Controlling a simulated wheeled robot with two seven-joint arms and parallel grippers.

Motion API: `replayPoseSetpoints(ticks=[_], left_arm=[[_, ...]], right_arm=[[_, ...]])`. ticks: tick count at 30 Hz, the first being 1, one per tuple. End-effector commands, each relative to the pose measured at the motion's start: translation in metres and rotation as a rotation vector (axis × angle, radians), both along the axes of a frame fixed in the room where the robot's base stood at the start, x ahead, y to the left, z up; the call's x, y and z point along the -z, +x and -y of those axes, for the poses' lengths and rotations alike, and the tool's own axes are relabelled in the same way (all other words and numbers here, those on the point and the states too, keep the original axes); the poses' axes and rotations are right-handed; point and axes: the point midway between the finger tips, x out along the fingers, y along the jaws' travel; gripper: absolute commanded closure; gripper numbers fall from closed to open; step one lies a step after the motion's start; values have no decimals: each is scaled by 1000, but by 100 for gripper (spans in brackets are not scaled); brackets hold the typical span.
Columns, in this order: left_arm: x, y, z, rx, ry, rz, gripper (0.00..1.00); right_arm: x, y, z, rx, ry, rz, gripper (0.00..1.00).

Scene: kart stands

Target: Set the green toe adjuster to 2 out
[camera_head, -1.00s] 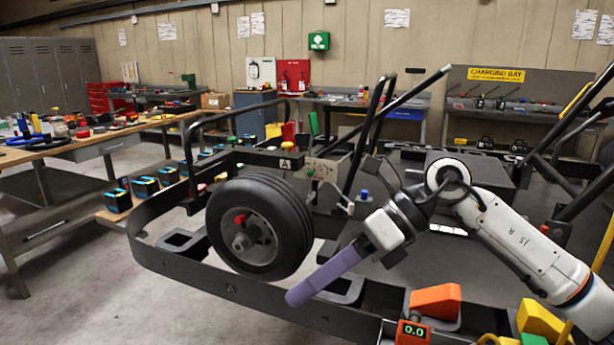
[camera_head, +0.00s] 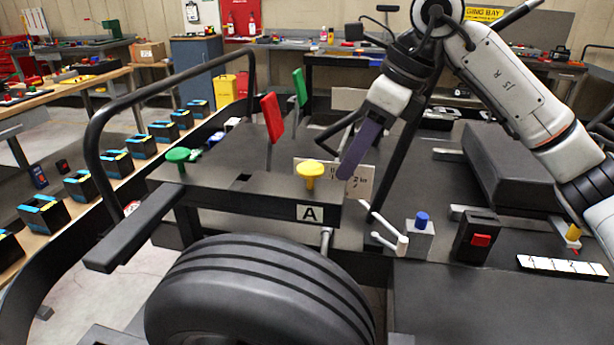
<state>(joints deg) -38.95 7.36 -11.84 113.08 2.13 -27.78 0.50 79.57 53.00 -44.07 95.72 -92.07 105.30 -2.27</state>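A green knob (camera_head: 178,156), probably the green toe adjuster, stands upright on the left part of a dark kart plate (camera_head: 245,192). A yellow knob (camera_head: 311,170) stands on the right part of the plate, above a white "A" label (camera_head: 310,213). My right gripper (camera_head: 352,168) hangs pointing down just right of the yellow knob, apart from the green one. Its purple fingers overlap in side view, so their opening is hidden. A pale card with writing (camera_head: 359,190) is partly covered by the fingers. I cannot read a toe setting. My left gripper is out of view.
A black tyre (camera_head: 258,295) fills the lower middle. Red (camera_head: 271,117) and green (camera_head: 300,87) pedals rise behind the plate. A black tube hoop (camera_head: 93,140) encloses the left side. A blue-topped block (camera_head: 421,235) and a red-switched box (camera_head: 477,238) sit at right.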

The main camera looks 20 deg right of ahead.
Motion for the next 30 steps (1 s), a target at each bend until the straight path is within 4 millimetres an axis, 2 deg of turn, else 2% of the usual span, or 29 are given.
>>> replayPoseSetpoints(ticks=[5,18,24,30], left_arm=[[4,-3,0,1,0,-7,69],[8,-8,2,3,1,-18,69],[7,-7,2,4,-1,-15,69],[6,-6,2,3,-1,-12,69]], right_arm=[[11,3,-1,4,-7,-2,76],[80,23,-20,3,-5,-2,76],[94,28,-24,3,-6,0,76],[95,29,-24,3,-5,1,76]])
